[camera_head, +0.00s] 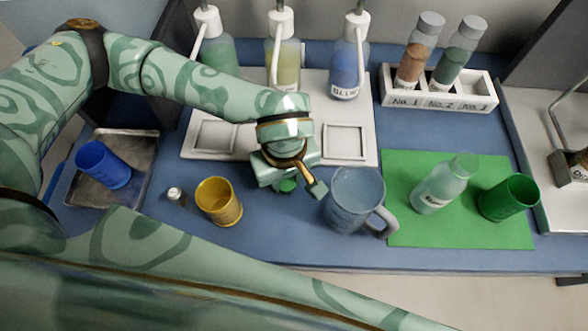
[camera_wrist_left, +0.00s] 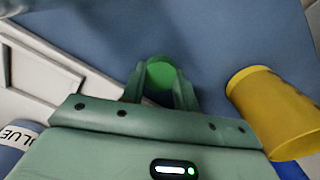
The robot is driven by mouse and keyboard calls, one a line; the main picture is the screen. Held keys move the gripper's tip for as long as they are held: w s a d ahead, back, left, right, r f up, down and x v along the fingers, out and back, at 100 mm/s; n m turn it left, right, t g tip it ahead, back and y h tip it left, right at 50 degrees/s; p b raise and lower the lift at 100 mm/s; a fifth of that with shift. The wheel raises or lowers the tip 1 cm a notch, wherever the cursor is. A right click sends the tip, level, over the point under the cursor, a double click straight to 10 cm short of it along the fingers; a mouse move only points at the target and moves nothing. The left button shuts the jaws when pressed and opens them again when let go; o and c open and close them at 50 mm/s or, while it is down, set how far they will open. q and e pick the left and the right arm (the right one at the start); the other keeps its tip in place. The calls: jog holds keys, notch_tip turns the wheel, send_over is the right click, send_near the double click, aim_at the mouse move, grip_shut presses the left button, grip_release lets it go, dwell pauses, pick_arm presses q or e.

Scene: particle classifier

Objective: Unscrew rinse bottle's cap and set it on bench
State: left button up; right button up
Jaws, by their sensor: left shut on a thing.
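The rinse bottle (camera_head: 437,188), pale and translucent with a white label, stands on the green mat (camera_head: 405,165) at the right in the head view. No green cap shows on its mouth. My left gripper (camera_head: 287,181) is well to the left of the bottle, low over the blue bench (camera_head: 262,235). It is shut on a small round green cap (camera_head: 288,186), mostly hidden by the gripper from above. In the left wrist view the cap (camera_wrist_left: 160,73) sits between the two fingertips. I cannot tell whether the cap touches the bench. My right gripper is not in view.
A yellow cup (camera_head: 218,202) stands left of the left gripper, a blue-grey mug (camera_head: 354,200) close on its right. A green cup (camera_head: 508,198) is beside the bottle. Behind are a white dispenser stand (camera_head: 190,148) and a vial rack (camera_head: 440,101). Bench front of the gripper is clear.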

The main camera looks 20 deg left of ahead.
aim_at(285, 182)
pick_arm(q)
jog(key=shift+s+r, duration=0.1)
jog(key=shift+s+a, duration=0.15)
jog(key=shift+a, duration=0.05)
jog(key=o, duration=1.1)
jog(key=shift+d, duration=0.1)
jog(key=shift+c, duration=0.2)
jog(key=shift+r, duration=0.1)
notch_tip(285, 182, up, 12)
jog(key=p, duration=0.3)
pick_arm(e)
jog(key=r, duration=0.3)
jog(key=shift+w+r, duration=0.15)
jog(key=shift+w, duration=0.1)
